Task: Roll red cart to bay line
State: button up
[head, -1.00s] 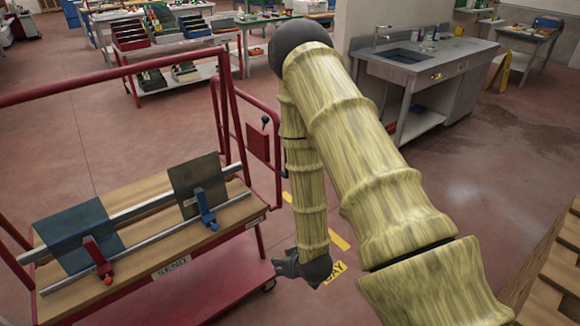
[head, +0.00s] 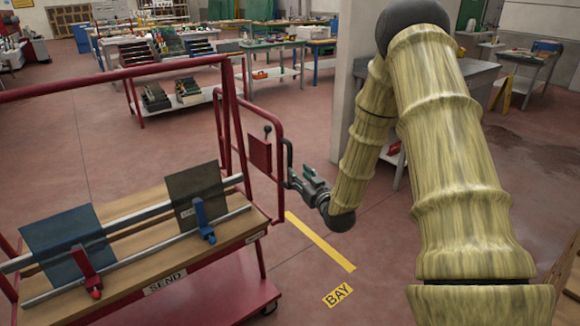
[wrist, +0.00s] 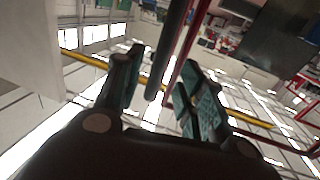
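The red cart (head: 213,300) stands at the left in the head view, with a wooden deck and a "SEND" label. A dark upright handle (head: 289,158) is at its right end, beside the red end frame. The yellow bay line (head: 320,241) lies on the floor right of the cart, with a "BAY" label (head: 338,295) below it. My gripper (head: 293,179) is at the handle. In the wrist view my gripper (wrist: 155,90) has its fingers apart, with a dark bar (wrist: 170,45) between them; I cannot tell if they touch it.
The cart carries a blue panel (head: 62,240), a dark panel (head: 195,190), metal rails and blue and red clamps. Workbenches (head: 280,45) stand at the back. A sink counter (head: 480,80) is partly hidden behind my arm. The floor around the bay line is clear.

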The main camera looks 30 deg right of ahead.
aim_at(291, 166)
jog(key=w, duration=0.5)
jog(key=w+d, duration=0.1)
jog(key=w, duration=0.1)
jog(key=shift+w+p, duration=0.3)
jog(key=shift+p, duration=0.1)
grip_shut()
